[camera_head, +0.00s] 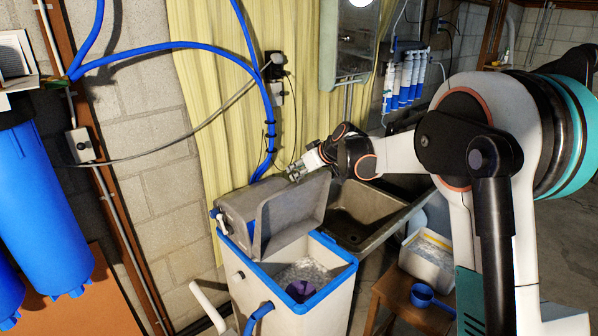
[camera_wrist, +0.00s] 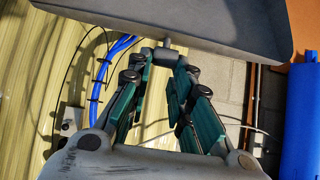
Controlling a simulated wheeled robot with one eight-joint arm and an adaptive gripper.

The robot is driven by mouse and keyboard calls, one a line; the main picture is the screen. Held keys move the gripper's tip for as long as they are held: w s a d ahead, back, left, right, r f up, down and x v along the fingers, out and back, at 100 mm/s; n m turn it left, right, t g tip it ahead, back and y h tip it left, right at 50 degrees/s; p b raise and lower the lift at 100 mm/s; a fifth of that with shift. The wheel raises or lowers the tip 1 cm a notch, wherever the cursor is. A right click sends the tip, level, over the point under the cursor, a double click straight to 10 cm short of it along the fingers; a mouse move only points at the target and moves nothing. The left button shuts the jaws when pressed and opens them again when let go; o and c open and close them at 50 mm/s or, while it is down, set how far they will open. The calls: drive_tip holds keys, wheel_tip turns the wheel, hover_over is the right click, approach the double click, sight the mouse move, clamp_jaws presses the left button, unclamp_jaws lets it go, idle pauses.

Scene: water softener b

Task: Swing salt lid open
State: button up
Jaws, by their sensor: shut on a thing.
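The salt lid (camera_head: 292,218) is a grey, box-shaped cover standing raised and tilted back at the rear of the softener cabinet (camera_head: 254,292). The cabinet is pale with a blue rim, and its opening shows whitish salt (camera_head: 303,270) and a dark purple part (camera_head: 299,290). My gripper (camera_head: 293,174) is at the lid's upper edge. In the wrist view, the lid (camera_wrist: 215,38) spans the top as a grey panel, and my gripper's fingertips (camera_wrist: 165,58) come together at its edge, shut on it. The exact contact is partly hidden by the fingers.
A metal sink (camera_head: 365,213) is right behind the cabinet. A wooden stool (camera_head: 412,303) with a white tub and blue scoop (camera_head: 422,295) stands to the right. Blue hoses (camera_head: 160,48) loop above the lid. Large blue filter housings (camera_head: 45,205) hang at the left.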

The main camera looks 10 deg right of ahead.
drive_tip(key=w+a+r+p, duration=0.1)
drive_tip(key=w+a, duration=0.3)
drive_tip(key=w, duration=0.2)
drive_tip(key=shift+a, duration=0.15)
drive_tip(key=o, duration=0.4)
drive_tip(key=shift+w+a+r, duration=0.15)
drive_tip(key=shift+w, duration=0.05)
drive_tip(key=o, duration=0.4)
drive_tip(key=shift+o, duration=0.6)
drive_tip(key=shift+s, duration=0.1)
